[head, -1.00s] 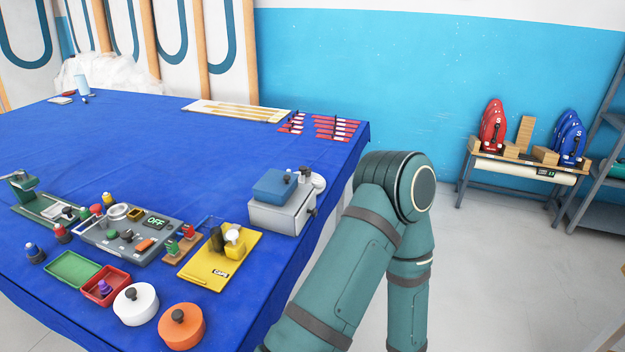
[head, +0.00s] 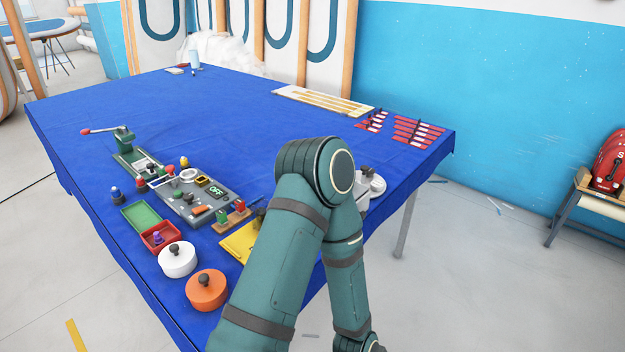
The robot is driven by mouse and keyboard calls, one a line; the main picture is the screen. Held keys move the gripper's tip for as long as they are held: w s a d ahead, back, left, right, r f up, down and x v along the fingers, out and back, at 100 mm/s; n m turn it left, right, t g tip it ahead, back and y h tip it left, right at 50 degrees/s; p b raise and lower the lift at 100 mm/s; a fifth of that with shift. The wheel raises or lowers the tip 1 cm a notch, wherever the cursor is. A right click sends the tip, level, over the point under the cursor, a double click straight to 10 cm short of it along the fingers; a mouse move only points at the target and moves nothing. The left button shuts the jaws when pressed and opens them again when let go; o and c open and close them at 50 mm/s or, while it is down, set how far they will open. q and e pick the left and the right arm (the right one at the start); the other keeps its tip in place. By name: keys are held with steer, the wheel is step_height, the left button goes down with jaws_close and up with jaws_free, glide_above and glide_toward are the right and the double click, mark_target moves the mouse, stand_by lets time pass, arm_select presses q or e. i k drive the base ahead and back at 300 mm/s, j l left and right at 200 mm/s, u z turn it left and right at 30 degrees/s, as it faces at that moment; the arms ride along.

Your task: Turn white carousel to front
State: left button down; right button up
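The white carousel (head: 178,261) is a round white drum with a dark knob on top. It sits near the front edge of the blue table, left of an orange carousel (head: 206,291) of the same kind. My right arm rises from the bottom and bends down again in front of the table's right part, well right of the white carousel. Neither gripper shows in the head view.
A red tray (head: 160,237), a green tray (head: 148,214) and a grey panel reading OFF (head: 188,199) stand behind the carousels. My arm partly hides a yellow board (head: 238,243). Red strips (head: 418,131) lie at the right corner.

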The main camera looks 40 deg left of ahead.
mark_target(364, 176)
steer(key=u, duration=1)
